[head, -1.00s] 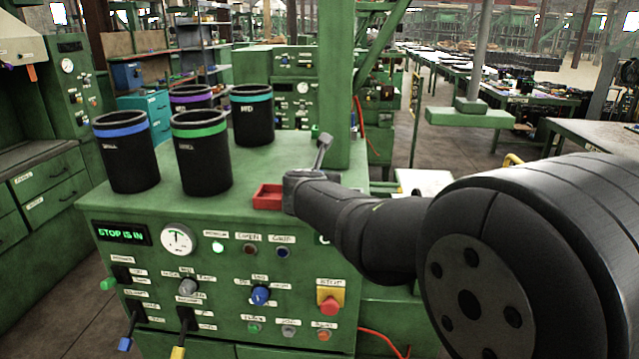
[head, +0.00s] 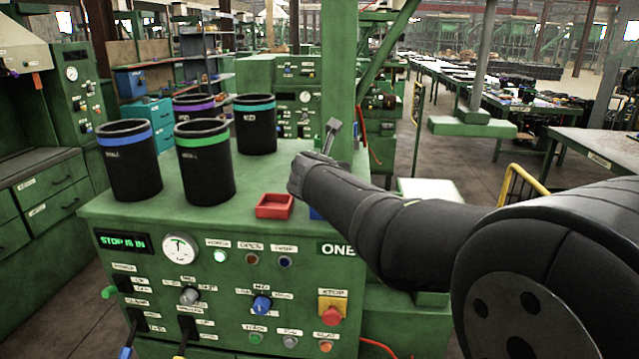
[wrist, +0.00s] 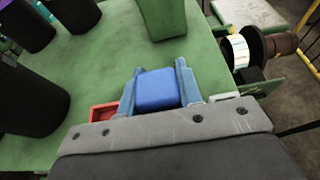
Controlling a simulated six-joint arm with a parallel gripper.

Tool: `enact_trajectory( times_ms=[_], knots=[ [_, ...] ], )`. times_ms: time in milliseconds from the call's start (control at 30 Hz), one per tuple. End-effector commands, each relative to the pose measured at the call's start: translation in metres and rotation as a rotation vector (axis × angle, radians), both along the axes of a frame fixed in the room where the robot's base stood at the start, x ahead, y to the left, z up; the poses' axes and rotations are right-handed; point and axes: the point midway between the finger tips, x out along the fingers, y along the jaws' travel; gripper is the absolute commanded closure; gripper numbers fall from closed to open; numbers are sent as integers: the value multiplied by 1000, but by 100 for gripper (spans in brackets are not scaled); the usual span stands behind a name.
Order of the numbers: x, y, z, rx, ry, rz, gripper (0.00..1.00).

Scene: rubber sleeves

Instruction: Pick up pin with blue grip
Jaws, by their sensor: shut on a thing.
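A rounded blue grip (wrist: 157,90) sits between the two grey-blue fingers of my gripper (wrist: 158,76) in the wrist view. The fingers are shut on it, one on each side. No pin shaft shows; anything below the grip is hidden. In the head view my wrist is above the right part of the green machine top, beside the green post, and the fingers and grip cannot be made out there.
A red tray (head: 274,206) lies at the front edge of the top, with a blue patch (head: 315,213) beside it, mostly hidden by my arm. Several black cups with coloured bands, such as the green-banded cup (head: 205,165), stand left. The green post (head: 341,80) rises close behind.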

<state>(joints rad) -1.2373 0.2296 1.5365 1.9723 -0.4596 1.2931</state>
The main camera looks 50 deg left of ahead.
Motion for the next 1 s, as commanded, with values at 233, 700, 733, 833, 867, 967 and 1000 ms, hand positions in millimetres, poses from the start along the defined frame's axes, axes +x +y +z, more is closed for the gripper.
enact_trajectory(
  times_ms=[233, 700, 733, 833, 867, 967, 1000],
  knots=[
    [32, -51, 36, 7, 0, -7, 91],
    [59, -90, 58, 0, 0, -8, 91],
    [63, -92, 56, -1, -1, -8, 91],
    [82, -100, 43, -1, 1, -23, 91],
    [90, -104, 37, -2, 2, -31, 91],
    [120, -119, 14, -3, 2, -54, 91],
    [132, -126, 4, -4, 3, -64, 91]
  ],
)
